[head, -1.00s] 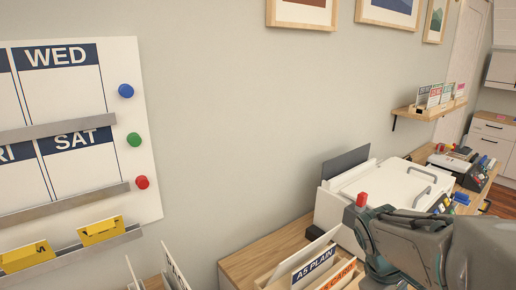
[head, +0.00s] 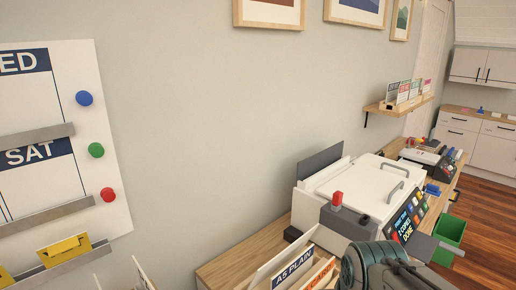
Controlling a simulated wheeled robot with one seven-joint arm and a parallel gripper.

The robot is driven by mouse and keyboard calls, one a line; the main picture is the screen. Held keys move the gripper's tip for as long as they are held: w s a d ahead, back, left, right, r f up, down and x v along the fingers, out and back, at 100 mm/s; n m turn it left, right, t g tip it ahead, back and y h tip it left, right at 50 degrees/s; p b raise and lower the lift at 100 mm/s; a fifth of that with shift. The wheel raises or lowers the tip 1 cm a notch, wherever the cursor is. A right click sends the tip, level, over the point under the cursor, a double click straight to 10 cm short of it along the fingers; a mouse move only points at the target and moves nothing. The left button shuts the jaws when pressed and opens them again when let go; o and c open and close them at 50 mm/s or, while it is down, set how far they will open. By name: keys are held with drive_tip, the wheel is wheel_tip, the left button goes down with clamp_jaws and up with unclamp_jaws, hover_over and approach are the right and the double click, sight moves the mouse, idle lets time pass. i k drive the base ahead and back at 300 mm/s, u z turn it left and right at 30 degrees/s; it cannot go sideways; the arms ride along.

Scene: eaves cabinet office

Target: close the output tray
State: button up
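A white copier (head: 375,181) stands on the wooden counter, with a dark control panel (head: 408,215) on its front. A flat dark grey piece (head: 432,247) juts out to the right below the panel. It looks like the output tray, but my arm hides its near side, so I cannot be sure. Part of my arm (head: 385,268) is at the bottom, in front of the copier. My gripper's fingers do not show, so I cannot see whether they touch anything.
Card files (head: 292,268) stand on the counter left of the copier. A green bin (head: 449,238) is on the wooden floor at right. A wall shelf (head: 398,103) holds cards above the counter. White cabinets (head: 484,140) stand at the far right. Some floor (head: 490,215) is clear.

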sight(421, 247)
drive_tip(key=u, duration=0.15)
drive_tip(key=k, duration=0.5)
drive_tip(key=z, duration=2.05)
drive_tip(key=i, duration=1.15)
drive_tip(key=u, duration=2)
